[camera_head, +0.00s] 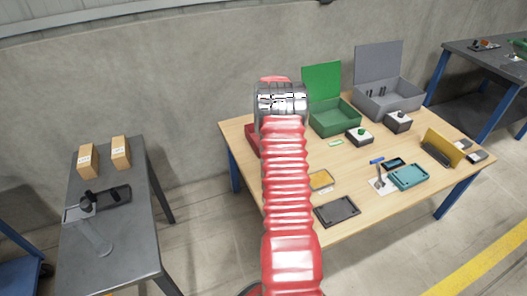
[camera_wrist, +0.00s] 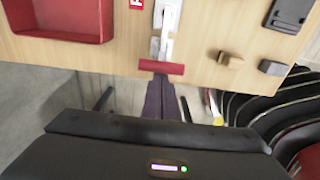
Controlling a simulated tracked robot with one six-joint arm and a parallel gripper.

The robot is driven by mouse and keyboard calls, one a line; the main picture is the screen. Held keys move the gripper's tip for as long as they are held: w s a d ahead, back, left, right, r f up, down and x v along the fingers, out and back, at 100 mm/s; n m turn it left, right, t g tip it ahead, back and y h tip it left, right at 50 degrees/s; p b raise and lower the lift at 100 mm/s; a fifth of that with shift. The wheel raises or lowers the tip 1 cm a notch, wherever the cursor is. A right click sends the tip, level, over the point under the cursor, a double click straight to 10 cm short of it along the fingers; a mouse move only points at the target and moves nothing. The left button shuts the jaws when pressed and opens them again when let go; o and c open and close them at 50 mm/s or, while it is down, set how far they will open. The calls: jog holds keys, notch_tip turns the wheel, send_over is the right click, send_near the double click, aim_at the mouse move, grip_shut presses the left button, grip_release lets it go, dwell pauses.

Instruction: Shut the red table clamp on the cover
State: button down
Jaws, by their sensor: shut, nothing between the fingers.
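In the wrist view the red clamp's bar-shaped handle (camera_wrist: 161,67) lies crosswise at the table's edge. Its pale metal body (camera_wrist: 166,25) runs away from it over the wooden top and is cut off by the upper picture edge. My gripper (camera_wrist: 161,82) is shut and empty. Its dark fingers point at the middle of the red handle, with the tips right at it; I cannot tell whether they touch. I cannot make out the cover. In the head view my red arm hides the gripper and the red clamp.
A red tray (camera_wrist: 62,18) is left of the clamp. A small wooden block (camera_wrist: 230,60) and a grey block (camera_wrist: 272,68) are right of it. The head view shows a blue-handled clamp (camera_head: 377,161), a green box (camera_head: 334,118), and a grey side table (camera_head: 130,235) at left.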

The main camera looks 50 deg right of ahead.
jog(key=shift+s+d+r, duration=0.15)
jog(key=shift+s+d, duration=0.05)
jog(key=shift+d, duration=0.3)
jog(key=shift+w+a, duration=0.1)
jog(key=shift+a, duration=0.05)
jog(key=w+a+f, duration=0.1)
jog(key=w+a, duration=0.1)
jog(key=a, duration=0.2)
notch_tip(320, 180, up, 10)
jog(key=d, duration=0.1)
jog(key=shift+s, duration=0.35)
jog(key=shift+f, duration=0.15)
